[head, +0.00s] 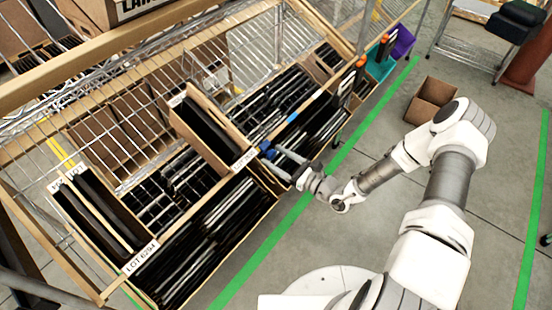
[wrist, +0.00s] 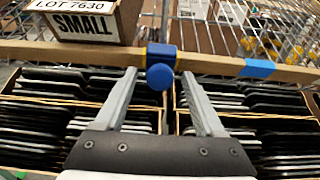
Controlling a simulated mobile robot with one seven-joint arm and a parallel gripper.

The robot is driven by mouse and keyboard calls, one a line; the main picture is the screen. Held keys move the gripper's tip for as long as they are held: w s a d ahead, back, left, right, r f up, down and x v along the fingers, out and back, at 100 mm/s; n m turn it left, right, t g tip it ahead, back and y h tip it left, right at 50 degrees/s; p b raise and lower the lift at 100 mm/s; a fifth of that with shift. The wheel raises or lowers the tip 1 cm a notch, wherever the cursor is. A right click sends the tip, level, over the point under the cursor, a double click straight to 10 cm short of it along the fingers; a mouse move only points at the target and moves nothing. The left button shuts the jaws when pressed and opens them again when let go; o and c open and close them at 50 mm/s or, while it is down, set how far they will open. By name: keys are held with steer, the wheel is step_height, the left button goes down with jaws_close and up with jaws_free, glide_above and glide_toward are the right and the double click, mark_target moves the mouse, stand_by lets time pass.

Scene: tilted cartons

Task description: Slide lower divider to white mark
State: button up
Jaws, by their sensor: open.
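A blue slider with a round knob (wrist: 160,76) sits on the wooden rail (wrist: 210,64) in the wrist view, at the gap between two groups of black items. It looks like the divider's handle; the divider panel itself is not clear. The blue part also shows in the head view (head: 265,146) at the lower shelf's front edge. My gripper (wrist: 160,78) is open, its two grey fingers on either side of the knob with gaps to both. It also shows in the head view (head: 277,152). I cannot make out a white mark; blue tape (wrist: 257,68) is on the rail to the right.
A carton labelled LOT 7630 SMALL (wrist: 85,22) stands behind the rail, left of the knob. Cartons of black items (head: 215,235) fill the tilted shelf. A teal bin (head: 381,68) and purple bin (head: 403,42) hang at its far end. An empty cardboard box (head: 432,98) sits on the floor.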

steer(key=shift+w+a, duration=0.1)
jaws_close()
stand_by(0.3)
stand_by(1.1)
